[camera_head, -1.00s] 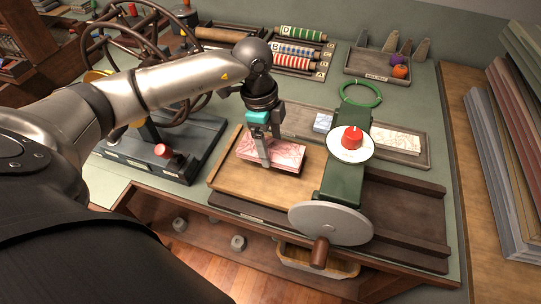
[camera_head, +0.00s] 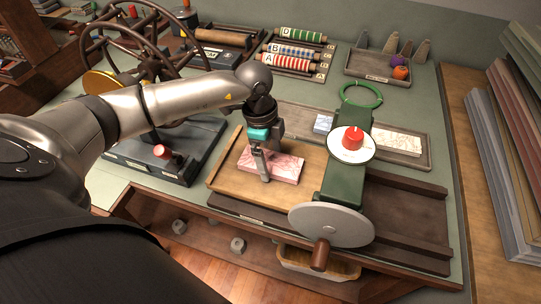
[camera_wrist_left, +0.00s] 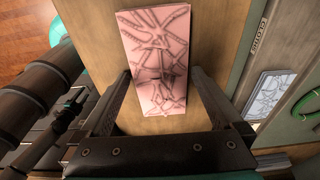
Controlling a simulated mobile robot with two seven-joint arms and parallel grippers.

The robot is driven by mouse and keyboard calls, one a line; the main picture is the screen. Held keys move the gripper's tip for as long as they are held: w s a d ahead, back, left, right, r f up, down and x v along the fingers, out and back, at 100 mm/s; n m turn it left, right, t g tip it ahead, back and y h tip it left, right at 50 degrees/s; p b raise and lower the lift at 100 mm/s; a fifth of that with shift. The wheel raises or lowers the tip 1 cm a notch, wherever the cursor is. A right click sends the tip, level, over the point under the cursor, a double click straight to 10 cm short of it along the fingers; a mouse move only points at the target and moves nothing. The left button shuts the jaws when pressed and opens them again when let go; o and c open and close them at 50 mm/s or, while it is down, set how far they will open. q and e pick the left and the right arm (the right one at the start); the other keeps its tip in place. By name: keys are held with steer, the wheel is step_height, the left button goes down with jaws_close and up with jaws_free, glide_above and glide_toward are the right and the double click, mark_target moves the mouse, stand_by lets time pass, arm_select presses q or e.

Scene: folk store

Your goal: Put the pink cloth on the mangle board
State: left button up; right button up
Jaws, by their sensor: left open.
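The pink cloth (camera_head: 284,168), a flat folded piece with dark red line patterns, lies on the wooden mangle board (camera_head: 228,178), left of the green mangle frame. It also shows in the left wrist view (camera_wrist_left: 155,35). My left gripper (camera_head: 265,179) points down at the cloth. In the left wrist view its two fingers (camera_wrist_left: 160,76) stand apart, one on each side of the cloth. My right gripper is not in view.
The green mangle frame (camera_head: 342,182) carries a red knob (camera_head: 352,138) and a grey crank wheel (camera_head: 331,224) at the front. A tray with a patterned white cloth (camera_head: 397,143) lies behind. A dark wheeled press (camera_head: 165,160) stands left. A green ring (camera_head: 361,95) lies at the back.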

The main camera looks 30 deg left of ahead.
arm_select(q)
step_height(320, 180, up, 12)
steer(key=a+p, duration=0.1)
steer(key=shift+s+a, duration=0.2)
steer(key=shift+a, duration=0.15)
stand_by(0.4)
